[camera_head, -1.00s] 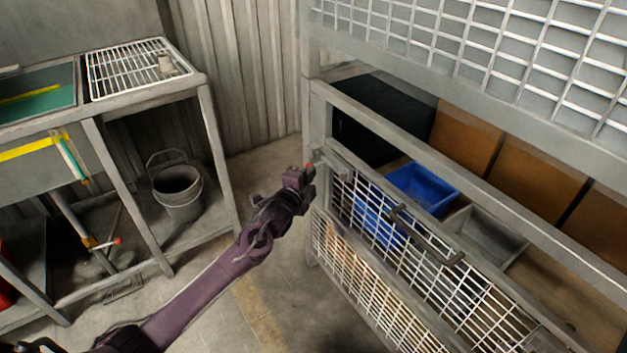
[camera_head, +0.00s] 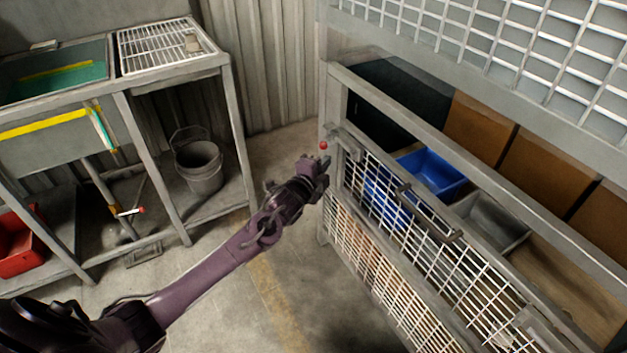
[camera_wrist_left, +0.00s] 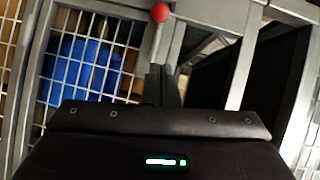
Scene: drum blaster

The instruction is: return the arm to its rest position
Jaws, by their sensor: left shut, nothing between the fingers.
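My left arm reaches in from the lower left in the head view. Its gripper (camera_head: 318,164) is shut and empty, just left of the cage's corner post. In the left wrist view the shut fingers (camera_wrist_left: 160,85) point at a red ball (camera_wrist_left: 160,12) on a thin metal rod. The red ball (camera_head: 323,146) also shows in the head view, just above the gripper tips. I cannot tell whether the fingers touch the rod. My right gripper is not in view.
A wire-mesh cage (camera_head: 400,225) with a dark handle stands close on the right, holding a blue bin (camera_head: 432,172), a grey bin (camera_head: 490,220) and brown boxes (camera_head: 540,165). A metal workbench (camera_head: 180,70) with a bucket (camera_head: 199,168) below stands left. Open floor lies between.

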